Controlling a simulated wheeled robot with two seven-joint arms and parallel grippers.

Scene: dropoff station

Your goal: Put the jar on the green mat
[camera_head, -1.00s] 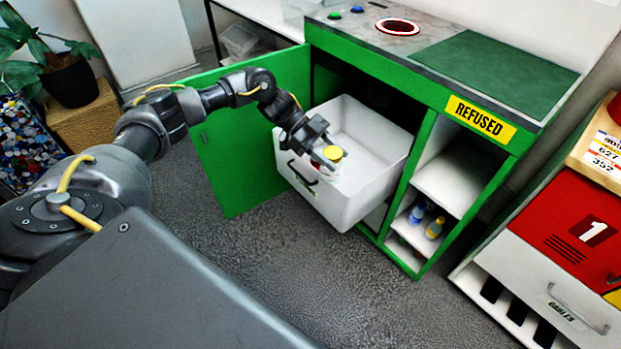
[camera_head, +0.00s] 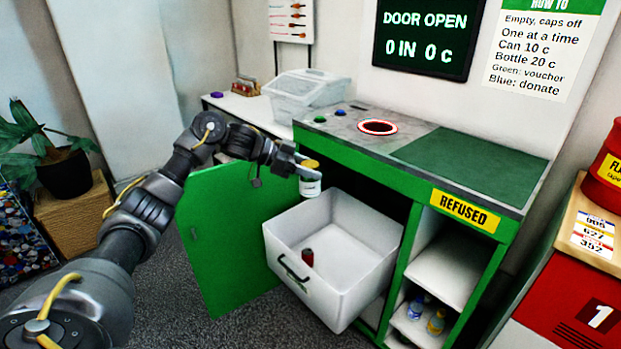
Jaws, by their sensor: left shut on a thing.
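My left gripper (camera_head: 298,169) is shut on a small jar (camera_head: 310,186) with a yellow lid and a pale label. It holds the jar upright in the air, above the back left of the open white bin. The green mat (camera_head: 472,163) lies flat and bare on the station's counter, to the right of the jar. My right gripper is not in view.
The white pulled-out bin (camera_head: 345,262) holds a dark red can (camera_head: 307,257). The green door (camera_head: 228,235) stands open at left. A round red-rimmed hole (camera_head: 377,127) and two buttons are on the counter. A clear lidded box (camera_head: 305,90) stands behind. Bottles sit on the lower REFUSED shelf (camera_head: 413,330).

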